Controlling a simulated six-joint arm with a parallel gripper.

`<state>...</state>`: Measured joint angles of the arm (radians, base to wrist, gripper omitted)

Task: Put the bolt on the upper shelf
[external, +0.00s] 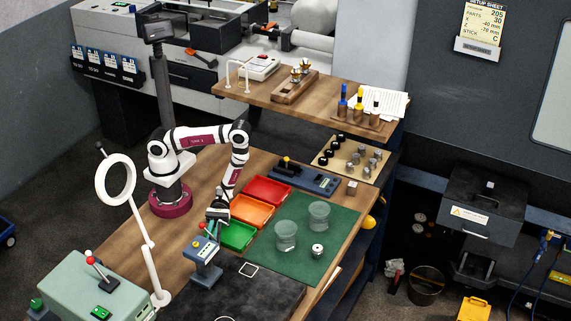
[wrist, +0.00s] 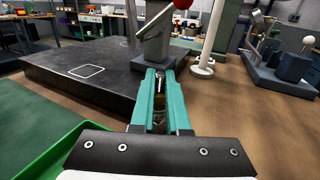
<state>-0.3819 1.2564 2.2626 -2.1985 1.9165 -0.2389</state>
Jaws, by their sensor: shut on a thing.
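My gripper (external: 211,224) is low over the bench, beside the left edge of the green tray. Its teal fingers (wrist: 160,84) are closed around a small dark, brownish piece (wrist: 160,101) in the wrist view. This appears to be the bolt, but the fingers hide most of it and its shape is unclear. In the external view the held piece is too small to make out. The upper shelf (external: 325,93) is the raised wooden board at the back of the bench, well away from my gripper.
The shelf bears a wooden rack (external: 295,84), a white device (external: 262,67) and a stand of coloured-handled tools (external: 357,116). Red, orange and green trays (external: 237,236) lie near my gripper.

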